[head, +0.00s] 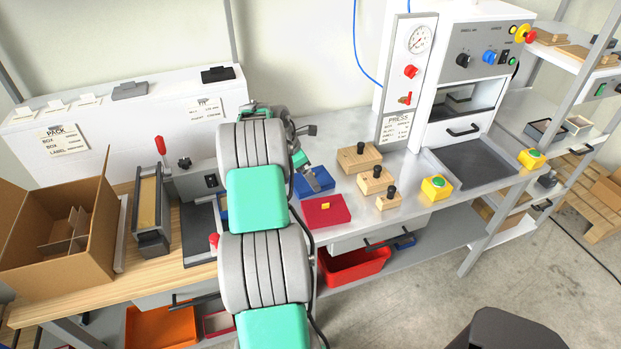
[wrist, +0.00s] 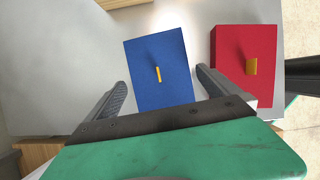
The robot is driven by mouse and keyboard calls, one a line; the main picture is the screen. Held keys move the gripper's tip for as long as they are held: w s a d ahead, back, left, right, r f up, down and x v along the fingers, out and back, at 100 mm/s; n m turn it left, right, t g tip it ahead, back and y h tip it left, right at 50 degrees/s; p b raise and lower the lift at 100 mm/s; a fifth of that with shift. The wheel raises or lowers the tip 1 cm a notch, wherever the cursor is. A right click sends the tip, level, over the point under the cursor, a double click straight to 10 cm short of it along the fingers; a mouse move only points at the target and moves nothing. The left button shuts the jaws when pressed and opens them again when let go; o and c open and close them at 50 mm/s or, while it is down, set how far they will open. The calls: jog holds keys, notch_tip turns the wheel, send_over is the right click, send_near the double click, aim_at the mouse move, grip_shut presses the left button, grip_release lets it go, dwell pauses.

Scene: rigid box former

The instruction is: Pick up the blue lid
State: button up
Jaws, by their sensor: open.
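The blue lid (wrist: 160,72) lies flat on the grey metal bench in the wrist view, with a small yellow tab (wrist: 158,74) upright near its middle. In the head view the blue lid (head: 312,184) is partly hidden behind my arm and gripper. My gripper (wrist: 160,88) is open, and its two dark fingers stand on the left and right of the blue lid's near part. I cannot tell how high the fingertips are above the bench. My gripper (head: 314,181) shows over the lid in the head view.
A red lid (wrist: 245,66) with a yellow tab lies close to the right of the blue lid. Wooden blocks with black knobs (head: 358,157) stand to the right on the bench. A press (head: 455,75) stands behind. An open carton (head: 60,232) is at the left.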

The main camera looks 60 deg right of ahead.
jog(key=shift+x, duration=1.15)
jog(key=shift+s, duration=0.1)
jog(key=c, duration=1.2)
jog(key=shift+r, duration=0.1)
